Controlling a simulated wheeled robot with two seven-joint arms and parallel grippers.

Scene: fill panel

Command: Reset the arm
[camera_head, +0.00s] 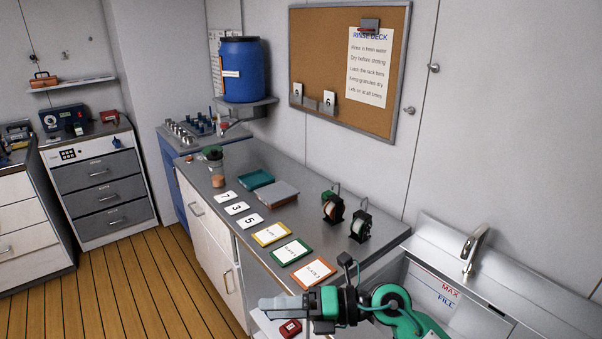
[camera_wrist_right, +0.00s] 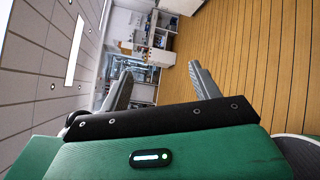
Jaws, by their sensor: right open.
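My right arm (camera_head: 390,300), green and black, reaches in from the bottom right of the head view, in front of the sink. Its gripper (camera_head: 283,304) points left, in front of the counter's near end. In the right wrist view the two grey fingers of the gripper (camera_wrist_right: 162,80) stand apart with nothing between them. Beyond them are the wooden floor and distant cabinets. A small red object (camera_head: 290,328) shows just below the gripper in the head view; I cannot tell whether they touch. My left gripper is not in view.
The counter (camera_head: 300,190) holds number cards (camera_head: 237,208), framed plate cards (camera_head: 291,251), two trays (camera_head: 257,179) and two small reel-like devices (camera_head: 360,224). The sink (camera_head: 440,293) with its tap (camera_head: 474,250) is at the right. The wooden floor (camera_head: 140,285) at the left is clear.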

